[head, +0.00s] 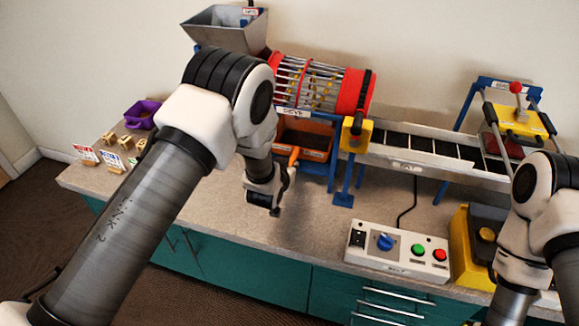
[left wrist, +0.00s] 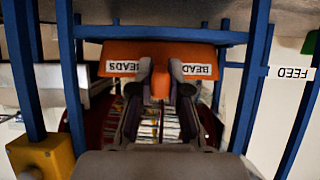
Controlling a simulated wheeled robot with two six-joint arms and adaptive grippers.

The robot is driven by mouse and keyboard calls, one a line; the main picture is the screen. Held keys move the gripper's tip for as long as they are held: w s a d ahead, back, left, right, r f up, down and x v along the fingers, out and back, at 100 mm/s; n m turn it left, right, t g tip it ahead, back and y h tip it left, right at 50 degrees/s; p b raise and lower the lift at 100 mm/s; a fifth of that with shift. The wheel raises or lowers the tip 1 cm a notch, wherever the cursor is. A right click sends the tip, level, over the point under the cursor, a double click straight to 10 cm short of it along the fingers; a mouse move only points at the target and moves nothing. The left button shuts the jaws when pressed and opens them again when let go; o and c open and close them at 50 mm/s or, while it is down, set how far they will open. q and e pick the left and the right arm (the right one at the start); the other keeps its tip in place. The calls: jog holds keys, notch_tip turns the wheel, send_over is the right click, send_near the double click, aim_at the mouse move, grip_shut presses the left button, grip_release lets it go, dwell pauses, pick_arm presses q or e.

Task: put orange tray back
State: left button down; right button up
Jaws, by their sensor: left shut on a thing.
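The orange tray (head: 304,140) sits under the red-ended sieve drum, between blue legs, with its handle (head: 294,156) toward me. In the left wrist view its orange front (left wrist: 196,55) carries two BEADS labels. My left gripper (head: 286,178) is shut on the handle. In the left wrist view its two dark fingers (left wrist: 160,88) lie on either side of the handle. My arm hides part of the area to the left of the tray. How deep the tray sits under the drum is hard to tell. My right gripper is out of the head view.
The sieve drum (head: 318,84) stands above the tray, with a metal hopper (head: 226,30) at its left. A belt (head: 420,150) runs right from it. A control box (head: 398,250) stands at the front. A purple bin (head: 142,114) and wooden pieces are at the left.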

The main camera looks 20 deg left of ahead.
pick_arm(q)
jog(key=c, duration=1.1)
grip_release()
jog(key=shift+o, duration=0.2)
jog(key=shift+s, duration=0.1)
jog(key=v, duration=1.2)
jog(key=s+a+f+n+g+y, duration=0.1)
jog(key=s+a+f+g, duration=0.2)
jog(key=s+f, duration=0.4)
jog(key=s+a+f+n+g, duration=0.1)
jog(key=s+a+f+g, duration=0.15)
jog(key=s+f, duration=0.5)
jog(key=s+a+f+g, duration=0.1)
jog(key=s+f+g, duration=0.2)
jog(key=s, duration=0.6)
jog(key=s+f+m+g, duration=0.1)
jog(key=s+f+g, duration=0.2)
jog(key=s, duration=0.6)
jog(key=shift+a+f+g+h, duration=0.3)
jog(key=shift+a+g+h, duration=0.1)
jog(key=shift+g, duration=0.15)
